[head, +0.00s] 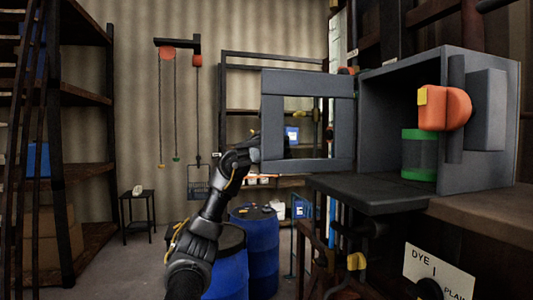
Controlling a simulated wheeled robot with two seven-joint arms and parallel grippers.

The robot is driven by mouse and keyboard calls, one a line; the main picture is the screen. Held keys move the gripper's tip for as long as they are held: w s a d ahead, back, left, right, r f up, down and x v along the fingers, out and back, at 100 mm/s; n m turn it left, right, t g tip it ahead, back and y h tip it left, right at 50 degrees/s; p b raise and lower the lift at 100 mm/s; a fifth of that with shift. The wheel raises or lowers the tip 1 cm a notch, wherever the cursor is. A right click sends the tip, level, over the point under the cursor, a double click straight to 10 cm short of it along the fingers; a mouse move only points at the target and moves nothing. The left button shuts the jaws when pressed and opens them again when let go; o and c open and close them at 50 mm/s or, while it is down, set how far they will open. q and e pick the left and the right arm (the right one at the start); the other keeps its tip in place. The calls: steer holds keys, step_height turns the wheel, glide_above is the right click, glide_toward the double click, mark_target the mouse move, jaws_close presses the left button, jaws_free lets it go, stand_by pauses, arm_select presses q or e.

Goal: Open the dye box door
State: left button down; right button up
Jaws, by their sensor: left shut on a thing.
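The dye box (507,130) is a dark grey box at the right, on a brown shelf. Its door (307,164), a grey frame with a see-through middle, stands swung open to the left of the box. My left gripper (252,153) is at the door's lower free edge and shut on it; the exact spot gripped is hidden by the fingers. An orange part with a yellow tab (445,107) shows in front of the opening's right side.
A dark ledge (370,194) juts out below the box opening. Blue drums (262,252) stand on the floor below my left arm. A tall rack (75,150) is at the left, a small table (138,200) at the back.

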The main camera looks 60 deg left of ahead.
arm_select(q)
steer(key=c, duration=1.2)
jaws_free()
steer(key=shift+d, duration=0.1)
steer(key=p+v, duration=0.1)
steer(key=v, duration=0.6)
steer(key=shift+a, duration=0.3)
